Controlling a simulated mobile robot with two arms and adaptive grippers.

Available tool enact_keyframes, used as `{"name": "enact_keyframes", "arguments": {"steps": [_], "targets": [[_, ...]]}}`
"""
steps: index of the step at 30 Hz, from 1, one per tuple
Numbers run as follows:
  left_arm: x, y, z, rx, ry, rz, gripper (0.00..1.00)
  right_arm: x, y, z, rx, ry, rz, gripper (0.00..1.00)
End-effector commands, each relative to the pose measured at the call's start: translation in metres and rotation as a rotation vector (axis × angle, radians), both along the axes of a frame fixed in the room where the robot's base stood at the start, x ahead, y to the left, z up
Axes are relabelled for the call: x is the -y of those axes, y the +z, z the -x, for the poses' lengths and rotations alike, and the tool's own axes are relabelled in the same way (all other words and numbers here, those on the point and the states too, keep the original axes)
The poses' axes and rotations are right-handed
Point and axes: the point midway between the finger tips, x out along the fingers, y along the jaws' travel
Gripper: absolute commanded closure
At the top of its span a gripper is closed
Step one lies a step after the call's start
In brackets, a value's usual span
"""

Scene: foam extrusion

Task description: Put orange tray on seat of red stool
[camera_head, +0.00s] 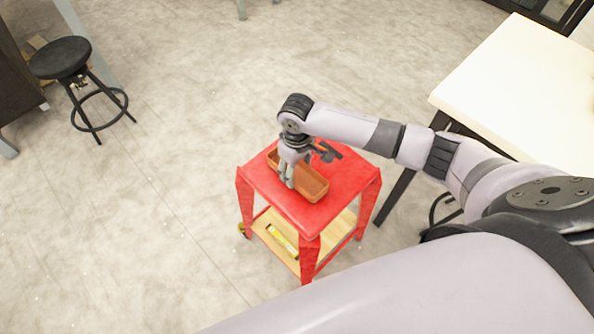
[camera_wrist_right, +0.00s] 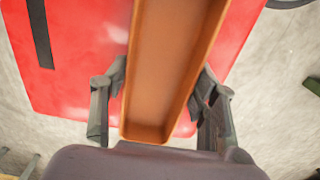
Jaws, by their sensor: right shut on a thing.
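The orange tray (camera_head: 312,185) is a long, shallow open box at the seat of the red stool (camera_head: 268,180). I cannot tell whether its underside touches the seat. My right gripper (camera_head: 288,178) points down at the tray and is shut on it. In the right wrist view the tray (camera_wrist_right: 172,70) runs between the two fingers of my right gripper (camera_wrist_right: 160,95), with the red seat (camera_wrist_right: 85,60) behind it. The gripper hides part of the tray in the head view. My left gripper is not in view.
A lower wooden shelf of the red stool (camera_head: 265,232) holds a yellow item. A white-topped table (camera_head: 520,90) stands at the right, near my right arm. A black round stool (camera_head: 60,57) stands at the far left. The floor between is clear.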

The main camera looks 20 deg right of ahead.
Motion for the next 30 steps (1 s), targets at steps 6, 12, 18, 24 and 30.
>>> {"name": "enact_keyframes", "arguments": {"steps": [6, 12, 18, 24, 30], "targets": [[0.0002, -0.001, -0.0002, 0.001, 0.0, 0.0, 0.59, 0.0001, -0.0126, -0.0006, 0.002, 0.0, 0.0, 0.82], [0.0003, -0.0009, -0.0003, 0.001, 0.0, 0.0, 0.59, 0.0, -0.0141, -0.0003, 0.001, 0.0, 0.0, 0.82], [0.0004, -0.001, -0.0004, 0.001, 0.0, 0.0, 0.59, 0.0, -0.0152, -0.0002, 0.001, 0.001, 0.001, 0.35], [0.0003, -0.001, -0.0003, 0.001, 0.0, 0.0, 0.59, 0.0001, -0.0151, -0.0002, 0.001, 0.0, 0.001, 0.25], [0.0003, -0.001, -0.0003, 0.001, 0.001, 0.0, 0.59, 0.0003, -0.015, -0.0002, 0.001, 0.0, 0.001, 0.25]]}}
